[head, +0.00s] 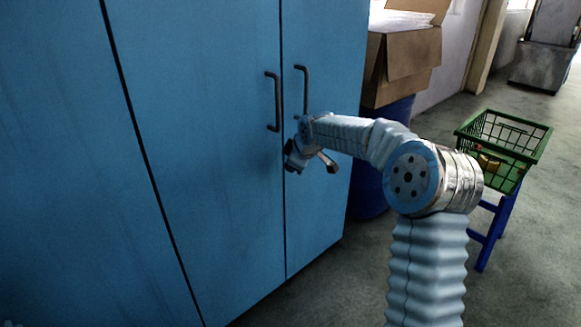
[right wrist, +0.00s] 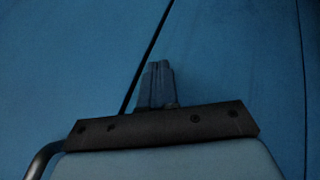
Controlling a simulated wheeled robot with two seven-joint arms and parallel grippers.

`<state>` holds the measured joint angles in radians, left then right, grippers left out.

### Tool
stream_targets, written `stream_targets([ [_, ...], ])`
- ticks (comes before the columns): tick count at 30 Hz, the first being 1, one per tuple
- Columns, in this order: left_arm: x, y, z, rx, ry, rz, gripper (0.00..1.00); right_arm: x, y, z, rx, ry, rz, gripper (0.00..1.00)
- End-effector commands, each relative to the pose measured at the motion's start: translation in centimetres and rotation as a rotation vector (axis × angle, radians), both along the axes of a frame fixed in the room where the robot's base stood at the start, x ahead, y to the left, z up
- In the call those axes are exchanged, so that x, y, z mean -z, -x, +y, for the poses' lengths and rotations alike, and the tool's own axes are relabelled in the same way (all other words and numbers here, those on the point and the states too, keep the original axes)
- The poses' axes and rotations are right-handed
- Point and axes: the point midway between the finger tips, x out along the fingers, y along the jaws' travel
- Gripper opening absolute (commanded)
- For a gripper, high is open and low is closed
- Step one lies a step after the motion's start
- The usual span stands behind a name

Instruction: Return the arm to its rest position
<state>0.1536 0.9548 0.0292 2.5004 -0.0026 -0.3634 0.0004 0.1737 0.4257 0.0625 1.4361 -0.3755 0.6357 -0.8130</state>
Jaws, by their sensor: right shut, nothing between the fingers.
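My right arm (head: 430,260) rises from the bottom right of the head view and bends left toward a blue cabinet (head: 225,190). My right gripper (head: 291,164) is in front of the cabinet doors, just below the door handles, with its fingers shut and empty. In the right wrist view the closed fingers (right wrist: 159,84) point at the blue door surface, beside the dark seam between the doors. I cannot tell whether the fingertips touch the door. My left gripper is not in view.
The cabinet has two dark handles, a left one (head: 275,102) and a right one (head: 303,88). An open cardboard box (head: 402,67) stands on a blue barrel (head: 372,190). A green basket (head: 508,142) sits on a blue stand (head: 489,238). Grey floor is clear between them.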

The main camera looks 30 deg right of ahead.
Motion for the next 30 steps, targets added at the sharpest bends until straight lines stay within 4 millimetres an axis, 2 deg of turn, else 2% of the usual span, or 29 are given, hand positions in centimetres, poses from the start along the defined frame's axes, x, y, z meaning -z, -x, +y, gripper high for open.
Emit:
stream_targets([
  [3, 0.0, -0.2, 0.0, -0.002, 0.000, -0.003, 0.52, -2.1, 0.8, -1.4, 0.005, 0.000, -0.004, 0.00],
  [12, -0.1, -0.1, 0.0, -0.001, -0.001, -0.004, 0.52, -6.2, 2.7, -4.0, 0.006, 0.001, -0.001, 0.00],
  [21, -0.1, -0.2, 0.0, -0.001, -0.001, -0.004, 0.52, -7.1, 3.2, -4.7, 0.004, 0.001, 0.004, 0.00],
  [23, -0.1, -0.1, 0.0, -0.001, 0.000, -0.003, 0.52, -6.6, 3.2, -4.5, 0.005, -0.005, 0.007, 0.00],
  [26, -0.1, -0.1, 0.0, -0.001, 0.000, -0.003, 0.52, -3.8, 2.7, -3.0, 0.012, -0.044, 0.029, 0.00],
  [29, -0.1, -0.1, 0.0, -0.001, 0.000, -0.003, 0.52, 1.9, 2.5, 0.1, 0.037, -0.124, 0.077, 0.00],
  [30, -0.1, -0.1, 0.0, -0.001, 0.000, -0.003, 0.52, 4.8, 2.6, 1.7, 0.055, -0.167, 0.103, 0.00],
])
